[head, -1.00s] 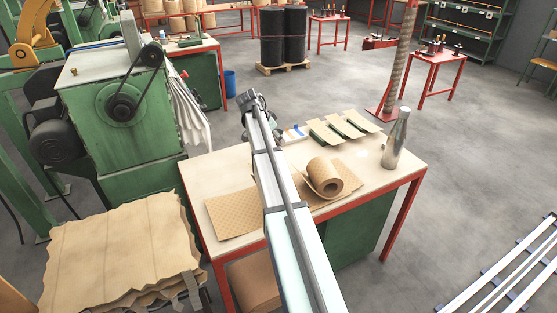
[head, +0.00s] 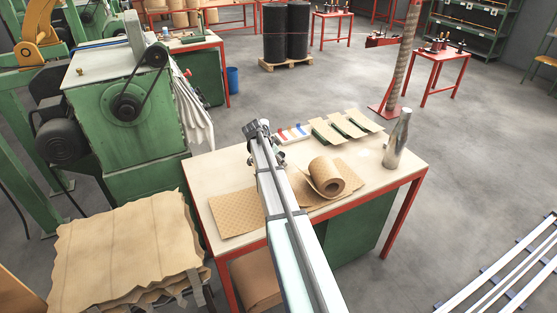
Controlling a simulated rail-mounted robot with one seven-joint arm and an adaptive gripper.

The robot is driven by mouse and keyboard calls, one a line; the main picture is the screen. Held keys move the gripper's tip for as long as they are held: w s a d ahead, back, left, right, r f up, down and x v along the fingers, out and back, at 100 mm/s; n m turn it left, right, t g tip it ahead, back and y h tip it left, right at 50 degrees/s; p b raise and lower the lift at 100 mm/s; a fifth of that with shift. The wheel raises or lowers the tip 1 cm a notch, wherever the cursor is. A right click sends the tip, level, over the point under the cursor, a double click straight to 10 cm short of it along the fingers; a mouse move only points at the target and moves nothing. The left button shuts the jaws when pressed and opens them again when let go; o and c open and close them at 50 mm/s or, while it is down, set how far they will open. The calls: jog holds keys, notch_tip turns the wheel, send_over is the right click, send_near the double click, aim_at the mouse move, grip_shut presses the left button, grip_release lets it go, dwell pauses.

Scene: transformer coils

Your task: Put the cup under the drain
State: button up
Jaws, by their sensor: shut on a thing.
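My gripper (head: 252,152) is at the far end of my arm, over the left back part of the worktable (head: 205,175). It is small and mostly hidden by my own arm. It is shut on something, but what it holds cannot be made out. I cannot make out a cup or a drain in this view. A grey metal bottle (head: 397,142) stands upright on the right end of the table, well apart from my gripper.
A roll of brown patterned paper (head: 328,177) and a flat sheet (head: 232,212) lie on the table. Behind are tan pieces (head: 345,127) and a white tray with coloured items (head: 292,134). A green machine (head: 125,110) stands left.

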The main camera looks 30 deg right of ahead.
jog(key=shift+f, duration=0.2)
jog(key=o, duration=1.3)
jog(key=shift+c, duration=0.2)
jog(key=b+v, duration=0.2)
jog(key=v, duration=0.9)
jog(key=shift+r, duration=0.3)
jog(key=shift+o, duration=0.6)
jog(key=shift+a+r, duration=0.25)
jog(key=shift+r, duration=0.1)
